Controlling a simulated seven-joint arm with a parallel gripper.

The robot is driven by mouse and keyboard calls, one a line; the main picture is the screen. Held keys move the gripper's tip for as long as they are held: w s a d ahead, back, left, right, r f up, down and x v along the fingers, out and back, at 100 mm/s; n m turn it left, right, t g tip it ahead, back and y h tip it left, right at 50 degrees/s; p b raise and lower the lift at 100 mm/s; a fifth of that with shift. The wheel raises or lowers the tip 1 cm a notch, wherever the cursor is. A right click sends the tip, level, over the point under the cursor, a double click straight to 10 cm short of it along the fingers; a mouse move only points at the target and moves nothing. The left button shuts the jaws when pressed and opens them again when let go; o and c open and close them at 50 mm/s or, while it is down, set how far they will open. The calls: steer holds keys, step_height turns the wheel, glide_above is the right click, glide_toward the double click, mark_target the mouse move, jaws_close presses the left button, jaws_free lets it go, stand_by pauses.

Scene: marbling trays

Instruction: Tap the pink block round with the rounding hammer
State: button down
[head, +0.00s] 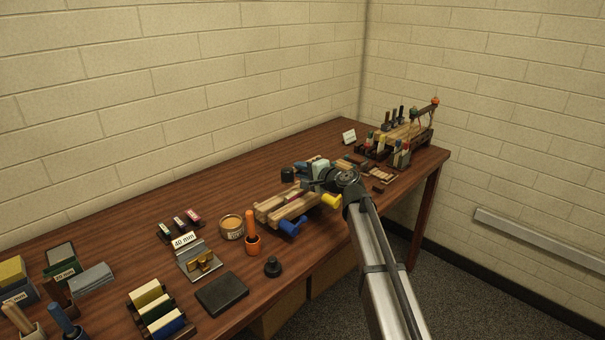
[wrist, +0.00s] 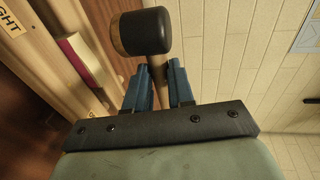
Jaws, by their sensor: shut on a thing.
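My gripper (wrist: 160,88) is shut on the wooden handle of the rounding hammer (wrist: 145,32); its two blue fingers lie on either side of the handle. The hammer's dark round head shows beyond the fingertips, and in the head view it is a small dark shape (head: 288,174) left of my gripper (head: 302,169). A pinkish-red block with a pale edge (wrist: 82,62) lies between wooden beams left of the hammer in the wrist view. In the head view a thin reddish strip of it (head: 296,199) shows in the wooden press (head: 268,211). The hammer head appears apart from the block.
The press has blue (head: 293,227) and yellow (head: 331,201) handles at its front. An orange-handled tool (head: 251,235), a round tin (head: 231,228) and a 40 mm stand (head: 198,262) are nearby. A rack (head: 405,135) stands at the far right end. Brick walls back the table.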

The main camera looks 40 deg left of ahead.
steer(key=shift+w+f, duration=0.65)
steer(key=shift+f, duration=0.3)
steer(key=shift+w+f, duration=0.6)
steer(key=shift+f, duration=0.35)
steer(key=shift+f, duration=0.55)
steer(key=shift+r, duration=0.45)
steer(key=shift+f, duration=0.6)
stand_by(0.5)
steer(key=shift+r, duration=0.2)
step_height(320, 180, up, 5)
steer(key=shift+f, duration=0.1)
stand_by(1.0)
